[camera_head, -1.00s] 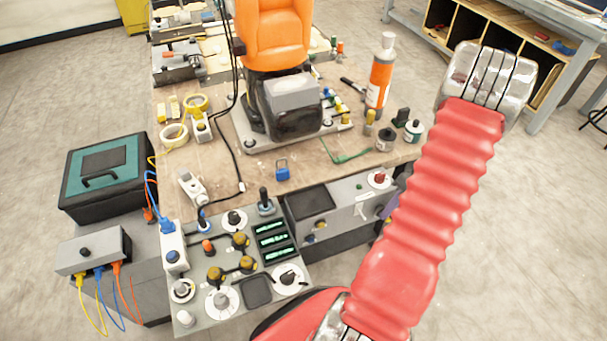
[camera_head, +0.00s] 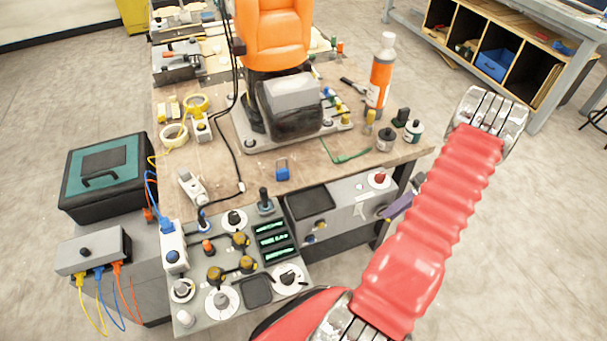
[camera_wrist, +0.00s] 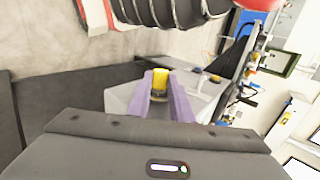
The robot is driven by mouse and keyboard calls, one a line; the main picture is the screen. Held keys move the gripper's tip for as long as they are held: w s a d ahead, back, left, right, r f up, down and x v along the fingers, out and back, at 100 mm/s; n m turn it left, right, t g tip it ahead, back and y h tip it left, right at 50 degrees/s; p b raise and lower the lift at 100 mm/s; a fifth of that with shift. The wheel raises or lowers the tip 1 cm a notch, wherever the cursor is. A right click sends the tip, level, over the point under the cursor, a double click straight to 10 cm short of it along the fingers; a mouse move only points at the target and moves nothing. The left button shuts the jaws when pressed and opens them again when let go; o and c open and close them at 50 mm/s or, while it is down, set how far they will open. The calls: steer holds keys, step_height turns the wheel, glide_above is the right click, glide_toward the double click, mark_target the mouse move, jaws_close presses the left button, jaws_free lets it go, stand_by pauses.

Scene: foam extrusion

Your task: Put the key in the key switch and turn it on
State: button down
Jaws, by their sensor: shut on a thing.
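My gripper (camera_head: 398,207), with purple fingers, is at the right end of the grey control box (camera_head: 345,211) on the table's front side, partly behind my red arm. In the wrist view my gripper (camera_wrist: 160,95) is shut on a small yellow-topped piece, which I take to be the key (camera_wrist: 160,78). The key's shaft is hidden. The grey box is just beyond the fingertips in that view. I cannot tell for certain which fitting is the key switch.
A sloped panel with dials (camera_head: 257,291) stands left of the box. A blue padlock (camera_head: 282,170), an orange bottle (camera_head: 380,72) and small jars (camera_head: 414,131) are on the wooden table.

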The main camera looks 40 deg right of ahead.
steer(key=shift+d+f+y, duration=0.25)
steer(key=shift+f+y, duration=0.05)
steer(key=shift+y, duration=0.5)
steer(key=c, duration=1.5)
jaws_free()
steer(key=shift+r, duration=0.1)
steer(key=shift+a, duration=0.1)
steer(key=shift+r, duration=0.1)
steer(key=v, duration=1.3)
steer(key=shift+s+d+r, duration=0.1)
steer(key=shift+s+d, duration=0.1)
steer(key=shift+d, duration=0.1)
